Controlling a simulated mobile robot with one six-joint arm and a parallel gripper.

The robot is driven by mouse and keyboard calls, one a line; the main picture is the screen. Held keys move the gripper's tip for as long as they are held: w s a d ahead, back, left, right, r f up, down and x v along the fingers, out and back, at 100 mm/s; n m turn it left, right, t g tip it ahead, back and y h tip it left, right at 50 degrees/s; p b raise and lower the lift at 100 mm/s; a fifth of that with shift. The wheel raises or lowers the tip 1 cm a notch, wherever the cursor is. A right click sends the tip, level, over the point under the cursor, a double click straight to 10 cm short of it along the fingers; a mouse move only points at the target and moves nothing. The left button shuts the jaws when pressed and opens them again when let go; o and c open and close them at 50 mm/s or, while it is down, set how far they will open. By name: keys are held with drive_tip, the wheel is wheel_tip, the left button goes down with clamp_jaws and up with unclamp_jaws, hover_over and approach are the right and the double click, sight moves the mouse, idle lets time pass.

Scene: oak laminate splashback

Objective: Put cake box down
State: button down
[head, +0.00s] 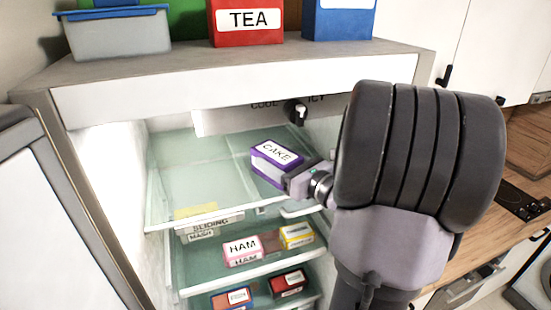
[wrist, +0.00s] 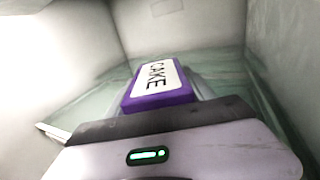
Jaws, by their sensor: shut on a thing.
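The cake box (head: 277,154) is purple with a white label reading CAKE. My gripper (head: 292,178) is shut on its near right side, at the upper glass shelf (head: 180,185) of the open fridge. In the wrist view the cake box (wrist: 158,84) lies just beyond my gripper (wrist: 165,115), with the greenish glass shelf (wrist: 75,113) below and around it. I cannot tell whether the box touches the shelf or hangs slightly above it.
The upper shelf is otherwise bare. Below it are a ham box (head: 243,250), a yellow box (head: 296,236), a blue box (head: 232,298) and a dark red box (head: 288,283). Fridge walls close in on both sides. A tea box (head: 246,22) stands on top.

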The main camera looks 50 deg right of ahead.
drive_tip(key=shift+a+f+b, duration=0.1)
drive_tip(key=shift+f+b, duration=0.15)
drive_tip(key=shift+b, duration=0.05)
drive_tip(key=shift+c, duration=1.9)
unclamp_jaws()
drive_tip(key=shift+r, duration=0.1)
drive_tip(key=shift+r+p, duration=0.35)
drive_tip(key=shift+p, duration=0.2)
drive_tip(key=s+a+b, duration=0.1)
drive_tip(key=s+b, duration=0.2)
drive_tip(key=s, duration=0.9)
drive_tip(key=shift+a+f+b, duration=0.15)
drive_tip(key=shift+b, duration=0.25)
